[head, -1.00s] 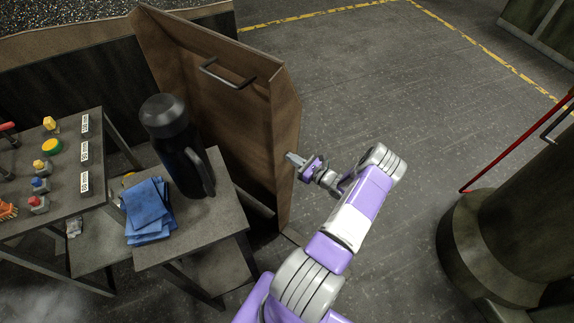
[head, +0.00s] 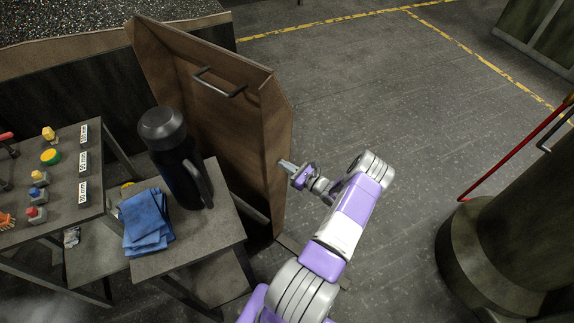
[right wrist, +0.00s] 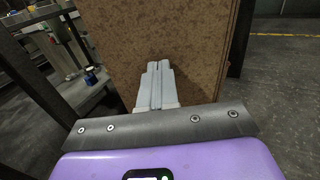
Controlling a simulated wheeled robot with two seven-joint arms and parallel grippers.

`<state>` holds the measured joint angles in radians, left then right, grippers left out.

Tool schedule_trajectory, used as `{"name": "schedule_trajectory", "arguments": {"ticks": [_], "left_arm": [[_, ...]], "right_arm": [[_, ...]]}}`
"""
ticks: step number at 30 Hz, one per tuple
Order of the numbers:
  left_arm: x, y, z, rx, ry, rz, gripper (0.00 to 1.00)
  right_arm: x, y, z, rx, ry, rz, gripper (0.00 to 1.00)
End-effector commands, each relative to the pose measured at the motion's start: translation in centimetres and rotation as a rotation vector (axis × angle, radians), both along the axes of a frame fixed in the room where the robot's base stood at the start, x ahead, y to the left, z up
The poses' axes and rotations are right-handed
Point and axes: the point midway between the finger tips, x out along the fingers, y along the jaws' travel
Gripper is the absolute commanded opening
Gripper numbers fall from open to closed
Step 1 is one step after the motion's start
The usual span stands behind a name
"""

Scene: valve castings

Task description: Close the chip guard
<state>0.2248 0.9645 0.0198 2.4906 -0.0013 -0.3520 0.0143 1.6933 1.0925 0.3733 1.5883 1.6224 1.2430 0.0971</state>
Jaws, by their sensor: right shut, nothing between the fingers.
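The chip guard (head: 190,75) is a brown hinged panel with a grey bar handle (head: 219,84). In the head view it stands swung out from the dark bin, at an angle to it. My right gripper (head: 283,164) is shut and empty, with its fingertips at the guard's right side edge. In the right wrist view the shut fingers (right wrist: 157,85) point at the brown panel (right wrist: 165,40), which fills the middle. I cannot tell whether they touch it. My left gripper is not in view.
A small table (head: 210,246) with a dark flask (head: 178,165) and blue cloth (head: 146,218) stands left of the guard. A workbench (head: 62,203) with several coloured fittings is further left. A dark cylinder (head: 510,225) with a red bar stands right. Floor beyond is clear.

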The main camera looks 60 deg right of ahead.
Motion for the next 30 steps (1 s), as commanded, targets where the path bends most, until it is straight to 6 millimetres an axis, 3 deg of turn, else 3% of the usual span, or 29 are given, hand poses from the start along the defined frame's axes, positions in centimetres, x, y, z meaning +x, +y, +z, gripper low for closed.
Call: {"name": "schedule_trajectory", "arguments": {"ticks": [15, 21, 30], "left_arm": [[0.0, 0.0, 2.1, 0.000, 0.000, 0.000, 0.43], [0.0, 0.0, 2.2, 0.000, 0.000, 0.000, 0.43], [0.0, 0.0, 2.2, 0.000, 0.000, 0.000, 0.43]], "right_arm": [[-10.0, 1.7, -0.1, 0.002, 0.010, 0.002, 0.00], [-11.5, 2.0, -0.2, 0.001, 0.008, 0.004, 0.00], [-11.6, 2.0, -0.2, 0.001, 0.009, 0.004, 0.00]]}}
